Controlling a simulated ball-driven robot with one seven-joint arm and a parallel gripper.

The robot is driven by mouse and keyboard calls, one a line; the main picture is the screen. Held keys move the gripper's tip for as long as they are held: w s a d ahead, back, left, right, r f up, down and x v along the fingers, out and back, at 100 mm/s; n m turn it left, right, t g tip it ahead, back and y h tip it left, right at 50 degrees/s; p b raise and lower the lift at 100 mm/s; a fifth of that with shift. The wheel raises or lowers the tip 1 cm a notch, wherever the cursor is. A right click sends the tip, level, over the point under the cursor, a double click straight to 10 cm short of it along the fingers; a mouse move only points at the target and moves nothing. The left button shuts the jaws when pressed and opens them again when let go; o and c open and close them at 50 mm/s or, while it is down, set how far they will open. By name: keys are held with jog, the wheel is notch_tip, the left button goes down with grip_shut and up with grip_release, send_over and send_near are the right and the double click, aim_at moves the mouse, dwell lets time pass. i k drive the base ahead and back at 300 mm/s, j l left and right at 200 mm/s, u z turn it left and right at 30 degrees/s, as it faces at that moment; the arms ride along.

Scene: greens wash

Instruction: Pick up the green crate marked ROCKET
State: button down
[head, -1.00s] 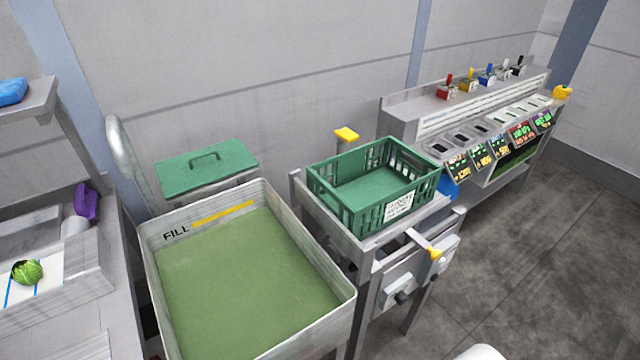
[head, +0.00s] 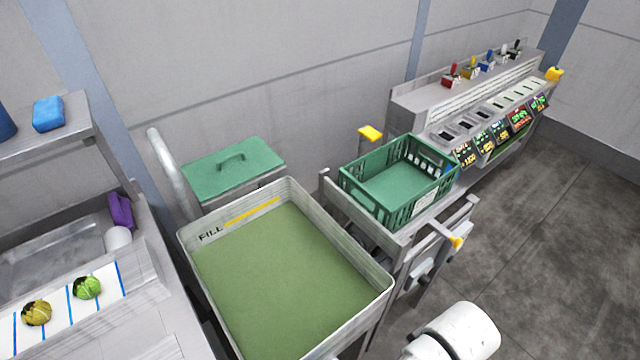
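A green open crate (head: 376,202) with slotted walls stands upright on a grey metal stand to the right of the wash tub. It looks empty. A white label is on its near right wall, but I cannot read its lettering. A white rounded part of my own arm shows at the bottom right, in front of the stand and below the crate. My gripper is out of the picture, so I cannot see whether it holds anything.
The wash tub (head: 280,270) marked FILL holds green water. A green lidded bin (head: 233,168) stands behind it. A sloped counter with two green-yellow heads (head: 87,288) is at left. A console (head: 470,95) with coloured levers stands at back right. Floor (head: 560,230) at right is clear.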

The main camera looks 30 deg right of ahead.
aim_at(395, 193)
jog(key=i+j, duration=0.85)
